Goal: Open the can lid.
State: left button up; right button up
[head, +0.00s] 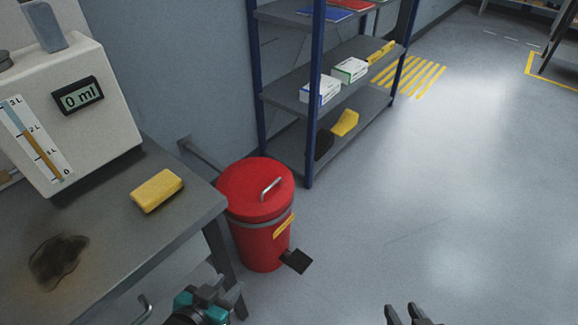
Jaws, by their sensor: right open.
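The red can (261,243) stands on the floor beside the workbench. Its red lid (243,184) is down on the body and carries a curved metal handle (271,189). A dark foot pedal (296,260) sticks out at its base, at the lower right. My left gripper (212,292) is low in the head view, left of and nearer than the can, and apart from it; its jaws are too unclear to judge. My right gripper (408,314) is open and empty at the bottom edge, with only its fingertips in view, well right of the can.
The workbench (110,235) at left bears a yellow sponge (157,190), a dark stain (58,262) and a dispenser (70,105) reading 0 ml. A shelf rack (313,120) with boxes stands behind the can. The floor (420,200) to the right is clear.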

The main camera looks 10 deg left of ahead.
aim_at(253, 187)
jog(key=i+l, duration=0.7)
jog(key=i, duration=0.2)
jog(key=i+l+u, duration=0.4)
jog(key=i+l, duration=0.2)
jog(key=u, duration=2)
